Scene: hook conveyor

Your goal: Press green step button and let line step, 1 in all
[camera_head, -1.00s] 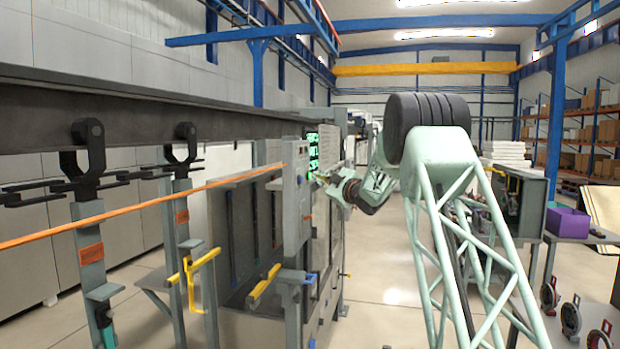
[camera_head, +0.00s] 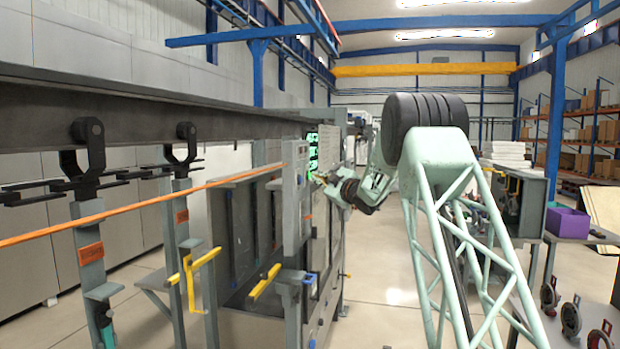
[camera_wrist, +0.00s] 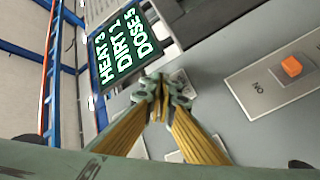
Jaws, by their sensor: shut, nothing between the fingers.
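My gripper (camera_wrist: 160,88) is shut and empty in the wrist view, its fingertips at a grey panel face (camera_wrist: 222,100), in front of a small pale plate (camera_wrist: 183,82). I cannot tell whether the tips touch it. No green button shows there; the fingers hide part of the panel. In the head view my gripper (camera_head: 320,179) is small, beside the control cabinet with the green-lit display (camera_head: 312,152). The line's carriers hang from the overhead rail (camera_head: 140,108) by dark hooks (camera_head: 88,146).
In the wrist view the display (camera_wrist: 126,42) reads HEAT 3, DIRT 1, DOSE 5. An orange switch (camera_wrist: 291,66) sits on a pale plate to the right. In the head view an orange bar (camera_head: 150,203) crosses before the carriers. A purple bin (camera_head: 567,222) stands at right.

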